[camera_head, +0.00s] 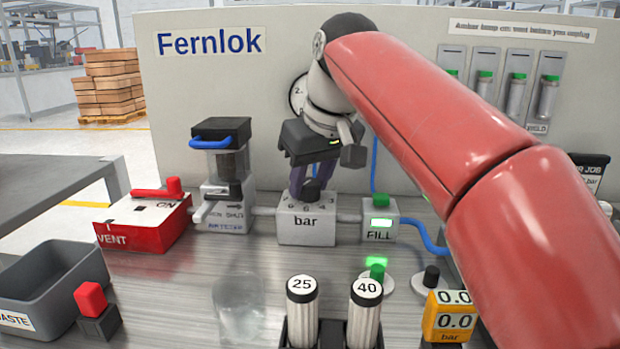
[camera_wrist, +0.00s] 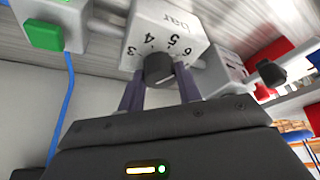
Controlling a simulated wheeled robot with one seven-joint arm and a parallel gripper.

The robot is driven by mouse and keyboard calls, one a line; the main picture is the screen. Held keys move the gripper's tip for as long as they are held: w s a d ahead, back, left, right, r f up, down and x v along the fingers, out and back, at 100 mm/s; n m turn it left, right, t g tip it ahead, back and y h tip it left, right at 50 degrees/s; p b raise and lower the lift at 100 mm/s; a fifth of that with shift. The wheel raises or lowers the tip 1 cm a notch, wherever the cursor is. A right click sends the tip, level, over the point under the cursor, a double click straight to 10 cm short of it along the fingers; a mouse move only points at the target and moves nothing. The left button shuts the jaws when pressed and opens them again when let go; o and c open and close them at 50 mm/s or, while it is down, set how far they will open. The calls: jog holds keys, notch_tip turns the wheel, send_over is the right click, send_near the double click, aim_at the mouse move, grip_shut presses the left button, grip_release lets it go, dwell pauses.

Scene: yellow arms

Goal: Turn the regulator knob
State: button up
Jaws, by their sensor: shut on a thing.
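The regulator is a pale box marked "bar" (camera_head: 306,221) in the middle of the bench, with a dark knob (camera_head: 311,188) on its top and a number scale around it. In the wrist view the knob (camera_wrist: 159,69) shows with its pointer mark and the numbers 3 to 6. My gripper (camera_head: 309,185) comes down from above and behind the box. Its two purple-grey fingers (camera_wrist: 160,80) stand on either side of the knob and are shut on it. The fingers hide part of the knob's sides.
Left of the regulator stand a filter unit (camera_head: 221,175) and a red VENT box (camera_head: 142,221) with a lever. A FILL block (camera_head: 380,220) with a green button is at its right. Cylinders marked 25 (camera_head: 302,310) and 40 (camera_head: 365,312) stand in front. A grey bin (camera_head: 55,275) is at left.

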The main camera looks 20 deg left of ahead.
jog(key=shift+n+g+y, duration=0.3)
jog(key=shift+n, duration=0.9)
jog(key=o, duration=1)
jog(key=v, duration=0.6)
jog(key=shift+d+r, duration=0.1)
jog(key=shift+r, duration=0.3)
jog(key=shift+d+r, duration=0.25)
jog(key=shift+r, duration=0.2)
jog(key=shift+s, duration=0.1)
